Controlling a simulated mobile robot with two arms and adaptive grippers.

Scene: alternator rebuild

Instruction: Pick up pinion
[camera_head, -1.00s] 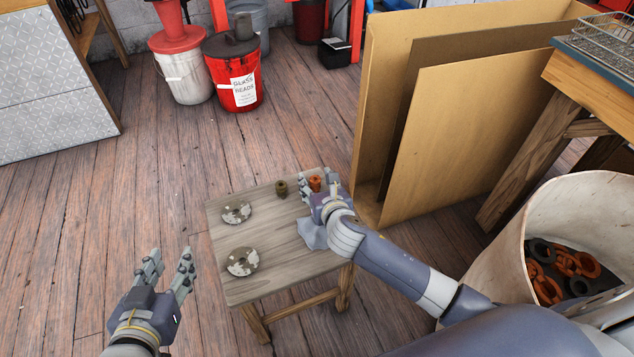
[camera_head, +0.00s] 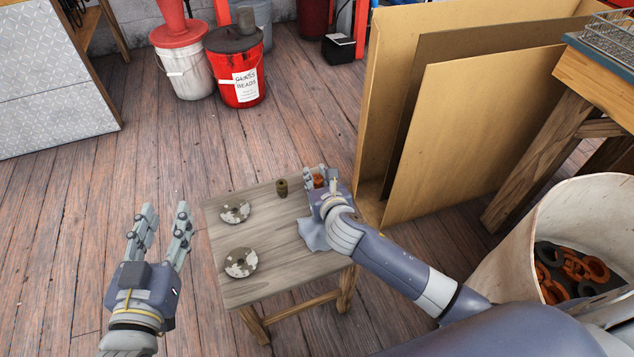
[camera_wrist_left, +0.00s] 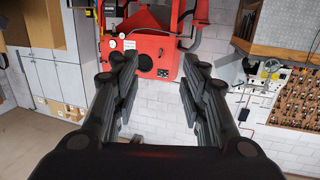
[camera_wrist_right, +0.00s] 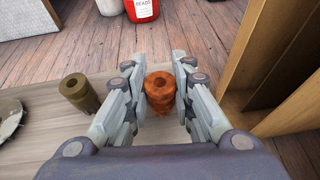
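A rusty orange, ridged cylindrical part with a hole in its top, which looks like the pinion (camera_head: 319,181), stands upright at the far right corner of the small wooden table (camera_head: 285,265). In the right wrist view the pinion (camera_wrist_right: 160,90) is between the fingers of my right gripper (camera_wrist_right: 159,62). The fingers are open on either side of it, with what looks like a narrow gap. In the head view the right gripper (camera_head: 317,174) partly hides it. My left gripper (camera_head: 163,217) is open and empty, left of the table.
An olive-brown cylindrical part (camera_head: 282,188) stands just left of the pinion. Two worn discs (camera_head: 235,212) (camera_head: 241,262) and a grey-blue cloth (camera_head: 313,237) lie on the table. Tall cardboard sheets (camera_head: 470,130) stand close on the right. A bin (camera_head: 520,245) holds orange and dark parts.

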